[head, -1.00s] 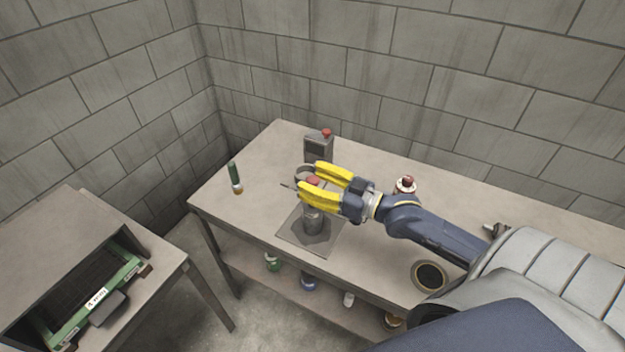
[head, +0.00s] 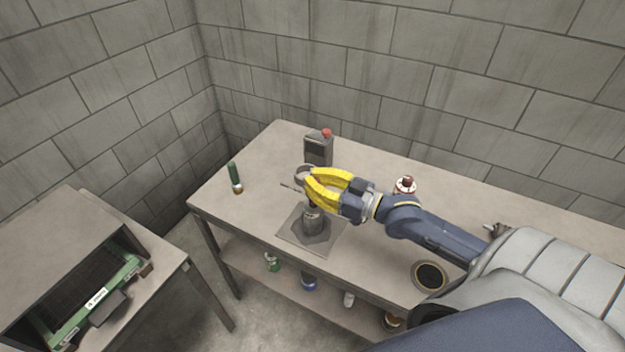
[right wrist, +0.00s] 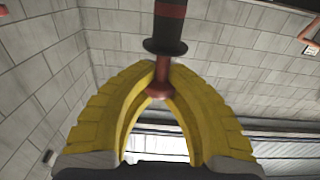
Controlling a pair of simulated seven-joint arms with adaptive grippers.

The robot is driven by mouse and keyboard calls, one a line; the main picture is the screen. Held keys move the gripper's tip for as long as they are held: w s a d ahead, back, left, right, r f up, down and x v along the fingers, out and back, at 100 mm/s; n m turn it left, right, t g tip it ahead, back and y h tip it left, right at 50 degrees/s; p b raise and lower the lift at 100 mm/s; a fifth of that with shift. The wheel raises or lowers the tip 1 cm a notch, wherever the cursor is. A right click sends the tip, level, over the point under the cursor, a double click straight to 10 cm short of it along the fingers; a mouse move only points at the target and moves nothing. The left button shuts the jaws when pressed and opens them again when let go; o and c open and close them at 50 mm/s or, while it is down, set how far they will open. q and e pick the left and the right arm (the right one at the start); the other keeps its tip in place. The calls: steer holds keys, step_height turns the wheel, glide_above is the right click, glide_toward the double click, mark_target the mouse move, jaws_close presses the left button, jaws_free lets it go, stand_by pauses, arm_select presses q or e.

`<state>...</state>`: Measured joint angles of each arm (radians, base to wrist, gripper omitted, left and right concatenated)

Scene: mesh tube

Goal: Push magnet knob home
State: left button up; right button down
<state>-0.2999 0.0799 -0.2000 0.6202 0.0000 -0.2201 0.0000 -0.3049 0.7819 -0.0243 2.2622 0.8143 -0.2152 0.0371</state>
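A grey tube stand (head: 313,222) with a dark cylinder and a wide foot stands upright on a square plate (head: 290,238) on the bench. My right gripper (head: 308,183) has yellow fingers and is level at the top of the stand. In the right wrist view its fingertips (right wrist: 160,70) meet around the stem of a red knob (right wrist: 160,92), which joins a dark flanged cylinder with a red band (right wrist: 170,28). The fingers hide the knob in the head view. Whether the knob is fully seated cannot be told. My left gripper is not in view.
A green bottle (head: 235,175) is at left, a red-and-white item (head: 405,187) at right, and a dark ring (head: 430,276) near the front. Another table (head: 70,215) stands at lower left.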

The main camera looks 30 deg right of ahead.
steer(key=shift+f, duration=2.35)
steer(key=c, duration=1.1)
jaws_free()
steer(key=shift+f, duration=0.1)
steer(key=shift+o, duration=0.2)
steer(key=shift+s, duration=0.1)
steer(key=v, duration=1.2)
